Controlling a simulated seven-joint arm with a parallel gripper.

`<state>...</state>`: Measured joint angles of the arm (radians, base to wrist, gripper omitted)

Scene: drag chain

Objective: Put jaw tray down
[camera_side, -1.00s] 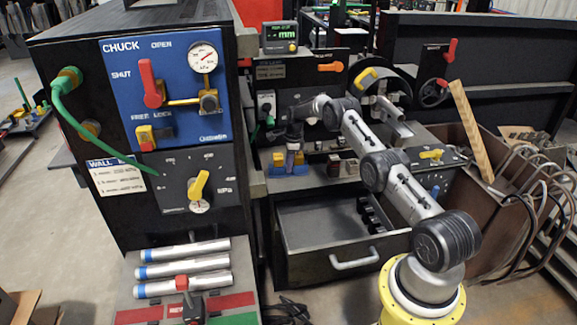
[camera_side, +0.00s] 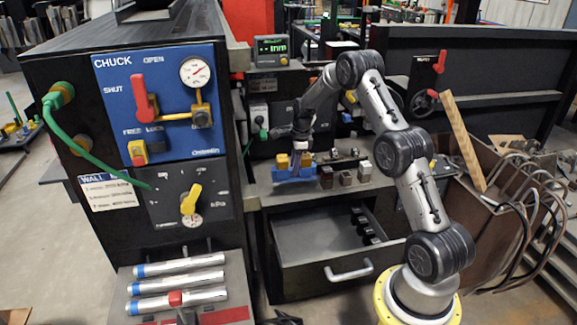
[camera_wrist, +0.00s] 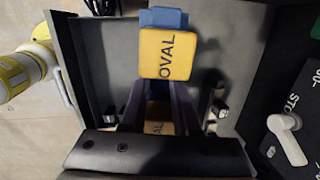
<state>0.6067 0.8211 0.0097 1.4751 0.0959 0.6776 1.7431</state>
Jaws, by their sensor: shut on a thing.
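The jaw tray (camera_side: 293,174) is blue and carries yellow blocks. In the side view it is at the left of the ledge above the open drawer. In the wrist view the blue tray (camera_wrist: 163,17) shows behind a yellow block (camera_wrist: 163,53) lettered "OVAL"; a second yellow patch lies between my fingers. My gripper (camera_side: 300,148) is above the tray, pointing down. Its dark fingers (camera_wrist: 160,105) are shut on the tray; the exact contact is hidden. I cannot tell whether the tray's underside touches the ledge.
Small dark and grey blocks (camera_side: 345,178) stand on the ledge right of the tray. An open grey drawer (camera_side: 320,240) projects below, with a row of black holders at its right side. The blue chuck panel (camera_side: 160,100) stands left. A bin of cables (camera_side: 500,200) is at right.

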